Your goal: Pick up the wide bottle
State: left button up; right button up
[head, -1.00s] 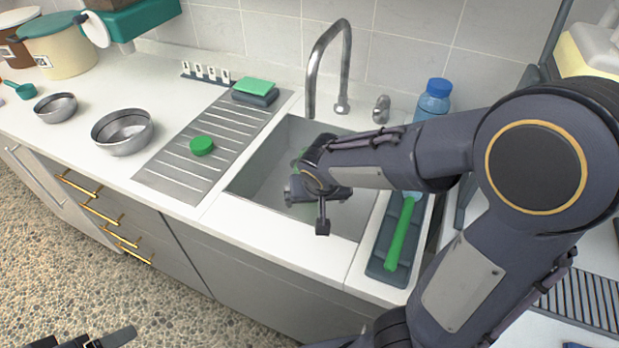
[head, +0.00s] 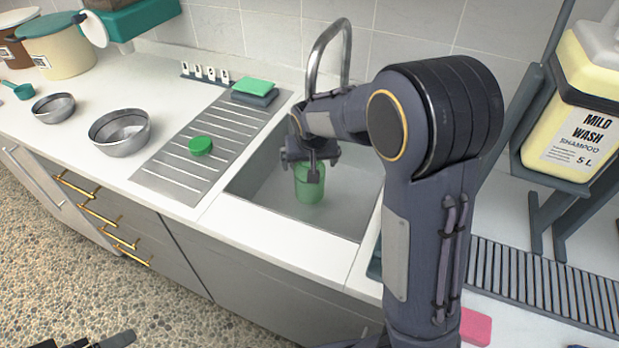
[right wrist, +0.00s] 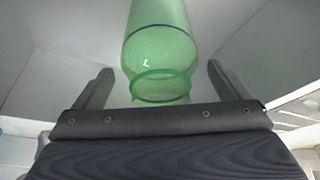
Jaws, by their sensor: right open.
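The wide bottle (head: 310,187) is translucent green with an open mouth, and it stands in the sink basin. My right gripper (head: 312,168) is over the sink at the bottle's top and hides part of it. In the right wrist view the bottle (right wrist: 160,50) lies between the two spread fingers of the right gripper (right wrist: 160,85), with a gap on each side. The right gripper is open and holds nothing. A part of my left gripper (head: 105,341) shows at the bottom left edge of the head view, and its jaws are not clear.
The sink basin (head: 255,185) has walls around the bottle, and a tall tap (head: 348,60) stands behind it. A green lid (head: 200,146) lies on the drainboard (head: 165,165). Metal bowls (head: 120,133) stand left. A shampoo jug (head: 575,120) sits in a rack at right.

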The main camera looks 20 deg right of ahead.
jog(key=shift+f, duration=0.1)
jog(key=c, duration=1.4)
